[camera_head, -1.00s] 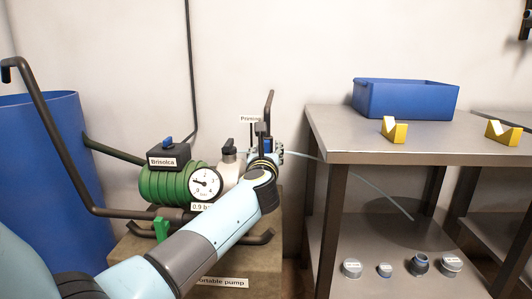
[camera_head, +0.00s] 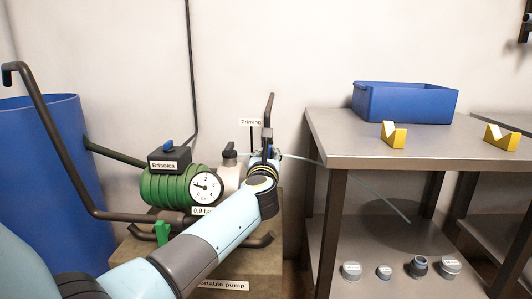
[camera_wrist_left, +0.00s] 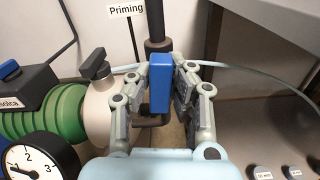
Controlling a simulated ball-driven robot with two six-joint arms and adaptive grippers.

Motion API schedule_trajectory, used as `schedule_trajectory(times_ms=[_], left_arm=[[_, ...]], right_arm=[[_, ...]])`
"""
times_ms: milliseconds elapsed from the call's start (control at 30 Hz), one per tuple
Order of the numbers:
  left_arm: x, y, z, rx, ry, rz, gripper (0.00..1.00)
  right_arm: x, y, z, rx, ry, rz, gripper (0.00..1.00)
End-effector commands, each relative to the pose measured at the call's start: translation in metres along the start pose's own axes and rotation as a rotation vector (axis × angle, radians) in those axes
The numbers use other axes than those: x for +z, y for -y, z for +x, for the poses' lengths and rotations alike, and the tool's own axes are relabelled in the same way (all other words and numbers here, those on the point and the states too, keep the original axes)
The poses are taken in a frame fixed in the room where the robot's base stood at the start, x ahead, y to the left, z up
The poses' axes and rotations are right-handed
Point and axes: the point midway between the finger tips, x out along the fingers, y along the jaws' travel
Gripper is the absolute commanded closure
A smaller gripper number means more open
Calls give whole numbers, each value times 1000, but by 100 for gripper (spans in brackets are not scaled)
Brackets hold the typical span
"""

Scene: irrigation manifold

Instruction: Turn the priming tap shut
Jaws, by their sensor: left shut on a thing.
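The priming tap's blue handle (camera_wrist_left: 161,82) stands on a dark vertical pipe (camera_wrist_left: 154,22), beside a sign reading "Priming" (camera_head: 251,123). My left gripper (camera_wrist_left: 162,92) has its two fingers on either side of the blue handle and is shut on it. In the head view the same gripper (camera_head: 267,155) is at the tap, and my wrist hides much of it. A thin pale jet (camera_head: 362,187) runs from the tap out to the right and down past the workbench. My right gripper is not in view.
The green pump (camera_head: 172,187) with its pressure gauge (camera_head: 205,186) stands left of the tap, with a blue barrel (camera_head: 45,150) further left. On the right a workbench (camera_head: 345,147) carries a blue bin (camera_head: 408,101) and yellow V-blocks (camera_head: 394,135). Several caps lie on its lower shelf.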

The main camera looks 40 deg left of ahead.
Motion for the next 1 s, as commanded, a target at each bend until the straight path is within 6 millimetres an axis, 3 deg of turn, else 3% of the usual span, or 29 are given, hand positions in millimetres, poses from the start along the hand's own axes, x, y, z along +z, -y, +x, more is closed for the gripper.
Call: schedule_trajectory(times_ms=[33, 1000], left_arm=[[3, 0, 0, -1, -2, 33, 100], [2, 2, 0, -2, -1, 942, 100]], right_arm=[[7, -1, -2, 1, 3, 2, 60], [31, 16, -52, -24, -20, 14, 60]])
